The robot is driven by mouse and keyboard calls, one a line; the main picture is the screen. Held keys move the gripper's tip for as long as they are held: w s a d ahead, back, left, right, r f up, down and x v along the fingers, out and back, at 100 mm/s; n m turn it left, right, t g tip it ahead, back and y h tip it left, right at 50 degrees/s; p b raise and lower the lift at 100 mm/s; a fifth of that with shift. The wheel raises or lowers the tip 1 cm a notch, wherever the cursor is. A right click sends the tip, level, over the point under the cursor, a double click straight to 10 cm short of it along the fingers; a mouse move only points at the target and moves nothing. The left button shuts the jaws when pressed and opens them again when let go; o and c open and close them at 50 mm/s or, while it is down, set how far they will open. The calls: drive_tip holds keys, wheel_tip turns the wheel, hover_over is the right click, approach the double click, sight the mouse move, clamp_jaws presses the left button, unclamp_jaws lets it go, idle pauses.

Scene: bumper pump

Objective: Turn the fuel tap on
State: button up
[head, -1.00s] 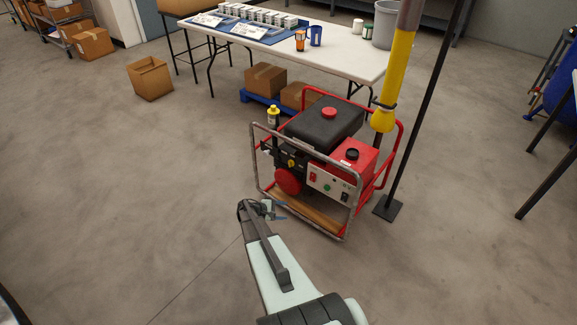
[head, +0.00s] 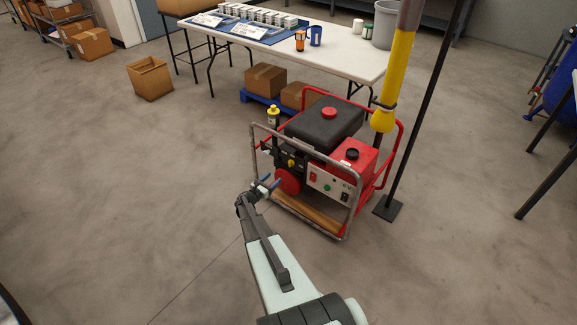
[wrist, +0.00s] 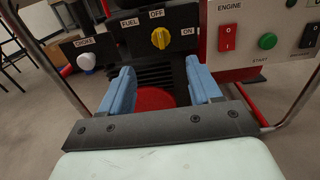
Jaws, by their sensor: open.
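The fuel tap is a yellow knob (wrist: 160,38) on a black panel, with labels FUEL, OFF and ON around it. It sits at the upper middle of the wrist view, and its pointer looks turned up toward OFF. In the head view the small yellow knob (head: 291,163) is on the front of the red-framed generator (head: 325,110). My gripper (wrist: 160,88) is open, with two blue fingers apart and nothing between them. It is in front of and below the knob, not touching it. In the head view my gripper (head: 269,186) is at the generator's lower left front.
A white CHOKE knob (wrist: 86,61) is left of the tap. A red ENGINE switch (wrist: 227,38) and green START button (wrist: 267,41) are to the right. Grey frame bars (head: 253,152) flank the generator's front. A yellow-sleeved post (head: 396,80) stands to the right.

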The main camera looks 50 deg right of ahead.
sight(291, 163)
drive_tip(key=d, duration=1.3)
drive_tip(key=shift+d, duration=0.3)
drive_tip(key=c, duration=1)
